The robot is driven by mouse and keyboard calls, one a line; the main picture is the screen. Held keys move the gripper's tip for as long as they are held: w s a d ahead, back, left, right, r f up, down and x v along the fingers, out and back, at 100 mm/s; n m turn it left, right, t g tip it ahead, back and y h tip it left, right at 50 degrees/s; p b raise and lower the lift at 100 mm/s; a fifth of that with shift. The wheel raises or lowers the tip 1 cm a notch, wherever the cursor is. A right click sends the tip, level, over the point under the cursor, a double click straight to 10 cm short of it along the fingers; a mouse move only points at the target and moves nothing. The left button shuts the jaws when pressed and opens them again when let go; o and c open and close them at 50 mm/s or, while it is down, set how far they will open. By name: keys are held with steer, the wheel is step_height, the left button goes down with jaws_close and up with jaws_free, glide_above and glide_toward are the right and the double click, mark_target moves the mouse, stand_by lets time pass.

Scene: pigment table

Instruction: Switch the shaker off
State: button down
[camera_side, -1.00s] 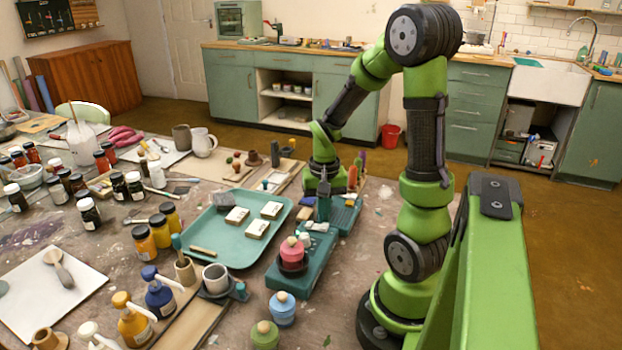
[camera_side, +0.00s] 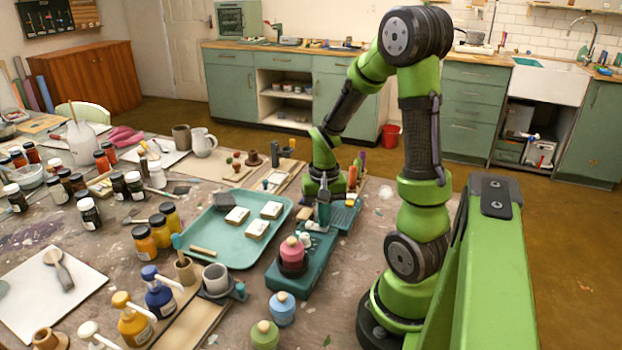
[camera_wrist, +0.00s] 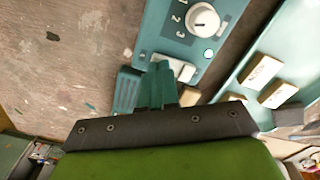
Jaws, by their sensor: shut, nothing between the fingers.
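The shaker is a long teal box (camera_side: 280,280) in the side view, with a pink jar (camera_side: 292,253) in a dark holder on its near end. The wrist view shows its control end (camera_wrist: 150,32), with a white dial (camera_wrist: 203,20), the numbers 1, 2 and 3, and a small pale lamp (camera_wrist: 208,54) that looks lit. A white rocker switch (camera_wrist: 181,68) lies below the dial. My gripper (camera_wrist: 162,70) is shut and empty, its fingertips right beside the switch and overlapping its left end in the picture. I cannot tell whether they touch it. It also shows over the shaker's far end (camera_side: 323,220).
A teal tray (camera_side: 205,245) with several pale labelled blocks lies left of the shaker. A teal slotted rack (camera_side: 347,213) with upright coloured tools stands close behind my gripper. A blue jar (camera_side: 282,309) and a green jar (camera_side: 265,336) stand in front. Paint bottles crowd the left.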

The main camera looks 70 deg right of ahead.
steer(key=shift+f, duration=0.15)
steer(key=shift+r, duration=3.55)
steer(key=shift+w+a, duration=0.1)
steer(key=shift+a, duration=0.25)
steer(key=a+r+n+t+y, duration=0.1)
steer(key=a+r+n+t, duration=0.2)
steer(key=a, duration=0.7)
steer(key=a+r+n+t+y, duration=0.1)
steer(key=a+r+n+t, duration=0.3)
steer(key=a+r, duration=0.4)
steer(key=shift+w+a+r+n, duration=0.25)
steer(key=shift+w+a+n, duration=0.25)
steer(key=shift+a, duration=0.6)
